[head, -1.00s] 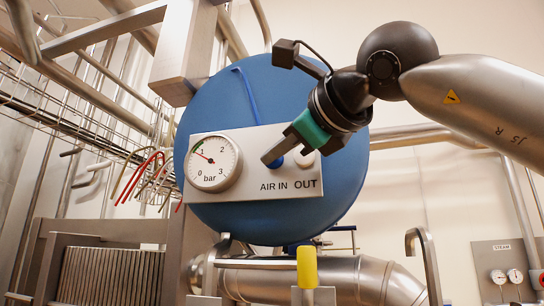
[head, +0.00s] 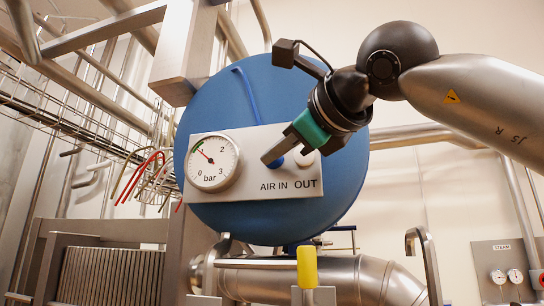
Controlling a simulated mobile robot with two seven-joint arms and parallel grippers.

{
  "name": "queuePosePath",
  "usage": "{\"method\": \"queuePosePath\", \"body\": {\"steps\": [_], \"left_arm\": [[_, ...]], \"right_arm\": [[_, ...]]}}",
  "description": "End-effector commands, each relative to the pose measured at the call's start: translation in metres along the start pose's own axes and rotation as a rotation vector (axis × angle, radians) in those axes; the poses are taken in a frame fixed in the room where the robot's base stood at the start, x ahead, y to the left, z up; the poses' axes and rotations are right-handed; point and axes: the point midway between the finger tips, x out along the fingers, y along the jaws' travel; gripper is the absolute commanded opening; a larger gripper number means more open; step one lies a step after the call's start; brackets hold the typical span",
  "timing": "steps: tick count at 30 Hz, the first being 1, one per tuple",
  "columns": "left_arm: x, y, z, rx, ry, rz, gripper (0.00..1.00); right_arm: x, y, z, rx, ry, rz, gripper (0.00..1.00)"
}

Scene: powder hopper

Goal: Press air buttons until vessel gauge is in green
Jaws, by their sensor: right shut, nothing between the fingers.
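The vessel gauge (head: 213,162) is a round white dial marked 0 to 3 bar on a pale panel (head: 240,190) on the blue vessel (head: 255,95). Its red needle points up and left, close to the 1 and toward the short green arc at the upper left. The blue AIR IN button (head: 278,163) is partly hidden by my right gripper (head: 268,159). That gripper is shut and empty, its tip at the button; whether it touches is hard to tell. The pale OUT button (head: 305,159) is just right of the fingers. My left gripper is out of view.
A yellow-topped post (head: 307,266) stands below the panel before a steel pipe (head: 380,280). A wire cable tray (head: 60,115) and red cables are at the left. A steam panel (head: 505,270) with small gauges is at the lower right.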

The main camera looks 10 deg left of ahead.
Motion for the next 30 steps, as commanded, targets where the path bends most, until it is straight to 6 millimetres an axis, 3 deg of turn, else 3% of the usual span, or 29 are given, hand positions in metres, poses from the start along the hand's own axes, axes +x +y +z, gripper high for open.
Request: {"method": "queuePosePath", "body": {"steps": [23, 30], "left_arm": [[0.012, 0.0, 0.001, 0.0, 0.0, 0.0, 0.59], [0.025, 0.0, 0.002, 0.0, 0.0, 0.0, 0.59]], "right_arm": [[-0.013, 0.011, 0.009, 0.0, -0.001, 0.0, 0.0], [-0.028, 0.023, 0.019, -0.002, -0.002, 0.0, 0.0]]}}
